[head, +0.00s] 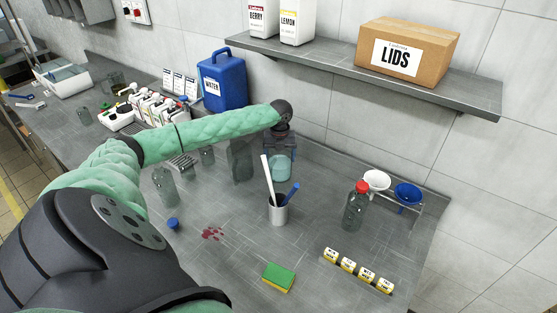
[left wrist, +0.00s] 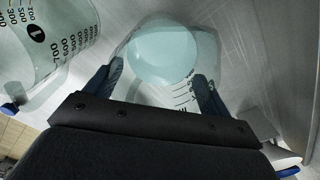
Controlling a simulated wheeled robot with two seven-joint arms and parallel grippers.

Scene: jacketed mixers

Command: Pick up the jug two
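A clear jug with pale blue liquid (head: 280,167) stands on the grey counter, below the end of my left arm. In the left wrist view this jug (left wrist: 163,52) lies between the two fingers of my left gripper (left wrist: 160,80). Graduation marks show on it, but no number is readable. The fingers are wide apart along its sides; I cannot tell whether they press on it. A second clear jug, marked 1 (left wrist: 45,40), stands beside it; it also shows in the head view (head: 240,160). My right gripper is out of view.
A cup with stirrers (head: 278,212) stands just in front of the jug. A red-capped bottle (head: 355,207), funnels (head: 408,193), a sponge (head: 278,277) and small labelled jars (head: 347,264) are to the right and front. A blue water canister (head: 222,82) stands behind, a shelf (head: 390,80) above.

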